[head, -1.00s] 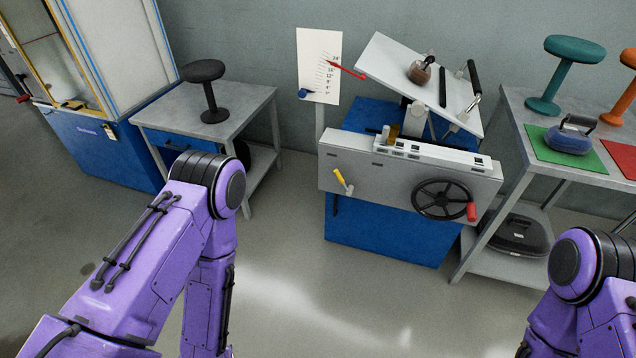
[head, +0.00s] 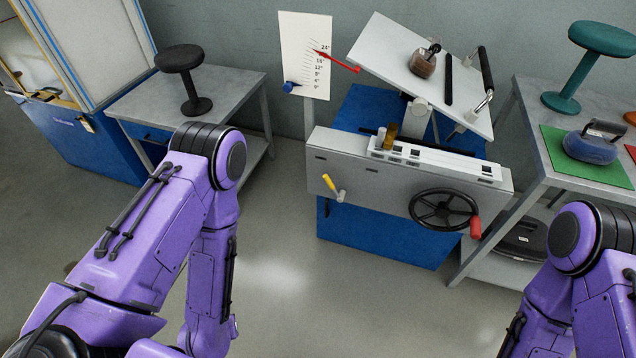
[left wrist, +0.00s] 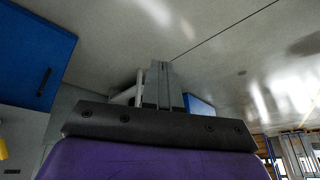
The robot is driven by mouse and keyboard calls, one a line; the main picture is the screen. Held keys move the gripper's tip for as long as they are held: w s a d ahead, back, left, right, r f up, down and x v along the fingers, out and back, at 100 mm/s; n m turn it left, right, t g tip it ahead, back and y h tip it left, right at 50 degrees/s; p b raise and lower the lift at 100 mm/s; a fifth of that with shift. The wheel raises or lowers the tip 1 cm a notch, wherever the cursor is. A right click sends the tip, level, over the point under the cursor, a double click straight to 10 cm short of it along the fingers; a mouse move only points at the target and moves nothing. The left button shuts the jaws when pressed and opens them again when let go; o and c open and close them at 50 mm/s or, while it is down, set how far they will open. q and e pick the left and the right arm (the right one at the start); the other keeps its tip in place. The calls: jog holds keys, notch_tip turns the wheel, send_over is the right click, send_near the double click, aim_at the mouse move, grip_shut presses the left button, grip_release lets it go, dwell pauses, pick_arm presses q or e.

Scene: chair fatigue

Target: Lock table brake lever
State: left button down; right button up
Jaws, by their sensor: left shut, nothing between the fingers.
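The tilting table machine has a grey front panel (head: 365,182) over a blue base. The brake lever, apparently the small one with a yellow handle (head: 328,182), sits on the left part of that panel, tilted up and left. A black handwheel (head: 444,209) with a red knob is on the right part. In the left wrist view my left gripper (left wrist: 162,72) is shut and empty, with open floor around it. A yellow piece (left wrist: 3,149) shows at that view's left edge, apart from the fingers. In the head view both my grippers are out of frame.
The tilted white tabletop (head: 390,45) carries a brown weight (head: 423,64). A scale chart (head: 304,50) stands at its left. Side tables (head: 225,92) flank the machine; the right one holds stools and a blue weight (head: 590,146). Floor before the machine is clear.

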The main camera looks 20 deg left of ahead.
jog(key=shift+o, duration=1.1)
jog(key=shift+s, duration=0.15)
pick_arm(q)
jog(key=w+d+f+n+t+h+b, duration=0.1)
jog(key=w+f+n+t+h+b, duration=0.2)
jog(key=w+b, duration=0.55)
jog(key=w+d+f+n+t+h+b, duration=0.15)
jog(key=w+t+b, duration=0.35)
jog(key=w, duration=0.6)
jog(key=w+d+f+n+t+h+b, duration=0.1)
jog(key=w+f+n+t+h+b, duration=0.15)
jog(key=w+b, duration=0.55)
jog(key=n+t+h+b, duration=0.3)
jog(key=t+h+b, duration=0.1)
jog(key=h+b, duration=0.4)
send_near(332, 187)
jog(key=w+a, duration=0.3)
jog(key=w, duration=0.3)
jog(key=d, duration=0.1)
jog(key=d+r, duration=0.2)
jog(key=shift+w+d+r, duration=0.1)
jog(key=shift+w+d, duration=0.15)
jog(key=shift+d, duration=0.05)
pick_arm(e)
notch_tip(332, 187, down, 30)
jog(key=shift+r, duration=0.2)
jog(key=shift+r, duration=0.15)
